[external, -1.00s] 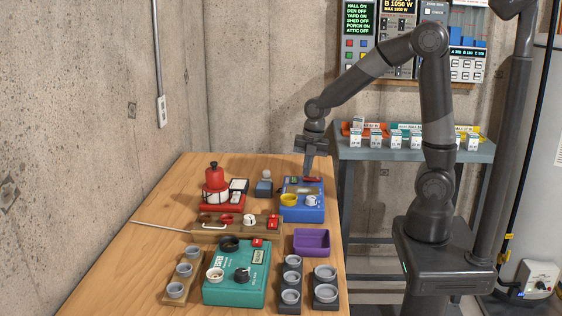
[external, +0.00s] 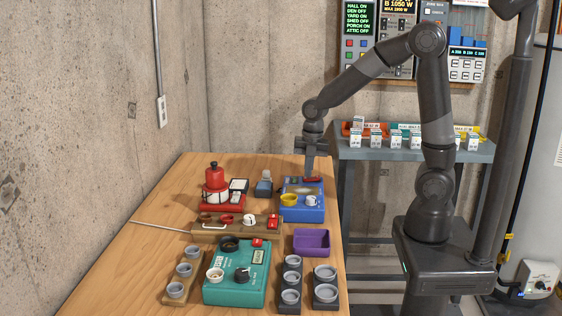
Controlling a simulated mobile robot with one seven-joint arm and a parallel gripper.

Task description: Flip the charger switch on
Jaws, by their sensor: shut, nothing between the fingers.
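The blue box (external: 302,209) at the table's back right appears to be the charger; its lettering is too small to read. It has a small red switch (external: 313,180) at its back edge, a small grey window (external: 293,181) beside that, and a yellow ring (external: 289,200) and a pale round part (external: 311,201) in front. My gripper (external: 309,173) is shut and empty, pointing down at the back of the box, right by the red switch. Whether the fingertips touch it, and which way the switch is set, I cannot tell.
A red stand with a bottle (external: 214,180) and a wooden board (external: 205,232) are left of the box. A purple tray (external: 312,242), a teal tester (external: 235,286) and several cup holders are in front. A grey side table (external: 440,153) with small boxes stands behind.

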